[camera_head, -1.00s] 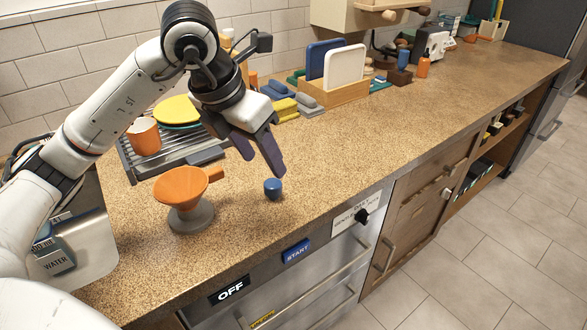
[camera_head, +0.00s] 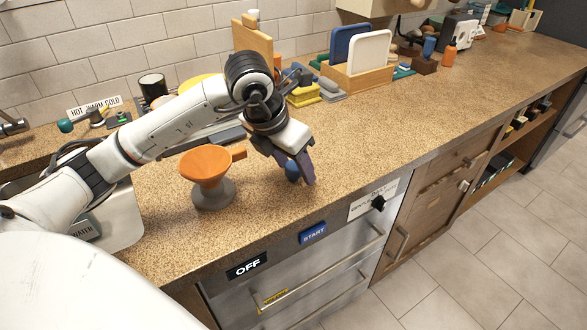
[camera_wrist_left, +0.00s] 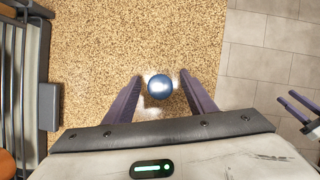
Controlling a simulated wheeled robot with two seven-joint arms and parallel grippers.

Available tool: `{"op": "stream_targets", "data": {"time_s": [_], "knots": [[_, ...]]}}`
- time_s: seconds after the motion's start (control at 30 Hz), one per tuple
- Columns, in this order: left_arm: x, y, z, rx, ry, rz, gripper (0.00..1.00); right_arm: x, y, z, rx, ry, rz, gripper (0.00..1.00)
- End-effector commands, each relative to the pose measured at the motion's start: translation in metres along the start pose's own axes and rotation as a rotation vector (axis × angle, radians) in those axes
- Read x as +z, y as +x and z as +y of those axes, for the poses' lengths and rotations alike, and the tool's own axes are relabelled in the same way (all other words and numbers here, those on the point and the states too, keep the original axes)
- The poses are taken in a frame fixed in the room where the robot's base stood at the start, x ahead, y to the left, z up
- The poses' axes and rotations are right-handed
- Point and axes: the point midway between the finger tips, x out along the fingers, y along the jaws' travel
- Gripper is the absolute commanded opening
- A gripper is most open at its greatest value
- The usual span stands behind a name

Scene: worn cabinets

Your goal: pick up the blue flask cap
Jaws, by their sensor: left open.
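The blue flask cap (camera_head: 292,171) is a small round blue piece on the speckled brown counter, near its front edge. In the left wrist view the cap (camera_wrist_left: 159,87) lies between the two dark fingers, with a gap on each side. My left gripper (camera_head: 299,178) is open and reaches down over the cap; one finger partly covers it in the head view. In the left wrist view the gripper (camera_wrist_left: 160,98) points down at the counter.
An orange funnel-shaped cup (camera_head: 207,166) on a grey stand is just left of the gripper. A wooden rack (camera_head: 358,84) with blue and white boards stands farther back. The counter (camera_head: 400,120) to the right is clear. Its front edge drops to drawers.

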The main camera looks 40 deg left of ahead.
Motion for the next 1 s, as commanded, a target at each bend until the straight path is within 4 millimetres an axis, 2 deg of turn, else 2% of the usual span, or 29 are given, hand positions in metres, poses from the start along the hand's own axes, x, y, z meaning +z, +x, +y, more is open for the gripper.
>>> {"op": "stream_targets", "data": {"time_s": [0.07, 0.3, 0.33, 0.57, 0.7, 0.87, 1.0], "knots": [[0.0, 0.0, 0.0, 0.0, 0.0, 0.0, 0.49, 0.0, 0.0, 0.0, 0.0, 0.0, 0.001, 0.39], [0.0, -0.001, 0.0, 0.0, 0.0, 0.0, 0.08, 0.0, 0.0, 0.0, 0.0, 0.0, 0.001, 0.39], [0.0, -0.001, 0.0, 0.001, 0.0, 0.0, 0.05, 0.0, 0.0, 0.0, 0.0, 0.0, 0.0, 0.39], [0.0, -0.001, 0.0, 0.001, -0.001, -0.001, 0.05, 0.002, -0.001, 0.0, 0.0, 0.001, -0.002, 0.39], [0.004, -0.008, 0.001, 0.002, -0.001, -0.002, 0.05, 0.003, -0.001, 0.0, 0.0, 0.001, -0.004, 0.39], [0.014, -0.031, 0.0, 0.001, -0.001, -0.007, 0.05, 0.004, 0.0, 0.0, 0.0, 0.001, -0.004, 0.39], [0.026, -0.059, 0.0, 0.001, -0.001, -0.007, 0.05, 0.004, 0.001, 0.0, 0.0, 0.001, -0.005, 0.39]]}}
